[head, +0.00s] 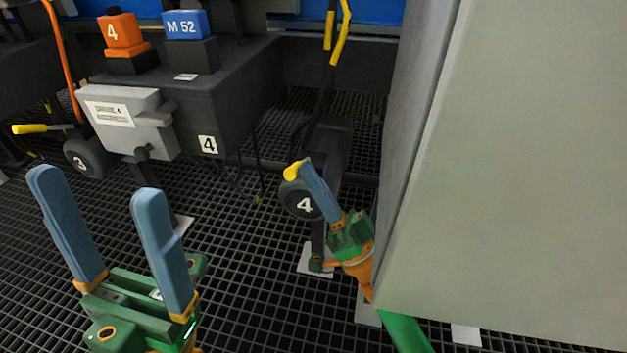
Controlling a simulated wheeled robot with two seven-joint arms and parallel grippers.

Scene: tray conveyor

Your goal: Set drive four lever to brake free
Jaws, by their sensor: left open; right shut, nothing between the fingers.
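The drive four unit (303,203) is a dark round housing marked with a white 4, low over the grating. Its lever shows a yellow end (293,170) at the upper left of the housing. My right gripper (306,165) is shut and empty, its blue fingers lying across the housing with the tips beside the yellow end. Whether they touch it I cannot tell. The rest of the lever is hidden behind the fingers. My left gripper (95,180) is open and empty at the lower left, well away from the lever.
A large grey panel (520,170) fills the right side, close to my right arm. A drive marked 3 (88,157) with a yellow-ended lever (30,129) stands at left. A grey box (130,122) and dark cabinet (215,110) stand behind. Black grating (250,290) is open between my grippers.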

